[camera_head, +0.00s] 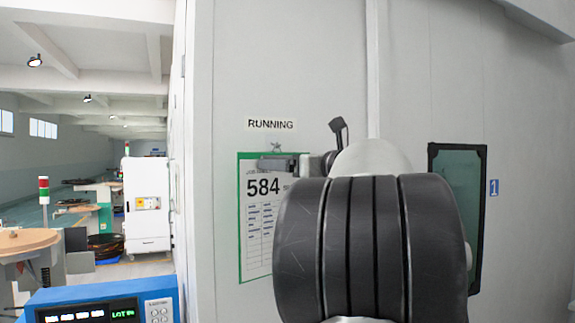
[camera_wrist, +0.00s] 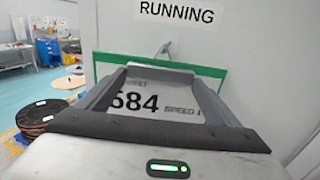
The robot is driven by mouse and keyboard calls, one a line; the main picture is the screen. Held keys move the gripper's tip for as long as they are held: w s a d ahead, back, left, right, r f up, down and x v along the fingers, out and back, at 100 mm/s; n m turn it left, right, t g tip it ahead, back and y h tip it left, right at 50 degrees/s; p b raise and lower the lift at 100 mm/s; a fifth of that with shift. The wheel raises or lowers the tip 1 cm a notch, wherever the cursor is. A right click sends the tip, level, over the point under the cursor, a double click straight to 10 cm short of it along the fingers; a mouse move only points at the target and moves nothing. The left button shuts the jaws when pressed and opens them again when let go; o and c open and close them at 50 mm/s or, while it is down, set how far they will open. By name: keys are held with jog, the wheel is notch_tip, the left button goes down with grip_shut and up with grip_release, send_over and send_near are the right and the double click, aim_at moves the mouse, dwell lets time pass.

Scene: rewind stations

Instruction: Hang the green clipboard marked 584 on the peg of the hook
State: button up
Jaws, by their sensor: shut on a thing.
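The green-edged clipboard (camera_head: 258,225) marked 584 is upright and faces me, close in front of the pale wall in the head view. My gripper (camera_head: 284,164) is shut on its top edge; my dark arm covers its right part. In the wrist view, the jaws of my gripper (camera_wrist: 160,72) cross the clipboard (camera_wrist: 133,102) just above the number. The small metal hook (camera_wrist: 164,48) shows just above the clipboard's top edge, under the RUNNING label. The hook (camera_head: 276,147) is small in the head view. I cannot tell whether its peg touches the clipboard.
The RUNNING label (camera_head: 270,125) is on the wall above. A dark-framed green panel (camera_head: 472,215) is at the right, beside a blue 1 sign (camera_head: 494,188). A blue machine with a display (camera_head: 100,302) stands at lower left. The hall opens out at far left.

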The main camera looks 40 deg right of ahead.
jog(key=o, duration=1.5)
jog(key=shift+s, duration=0.1)
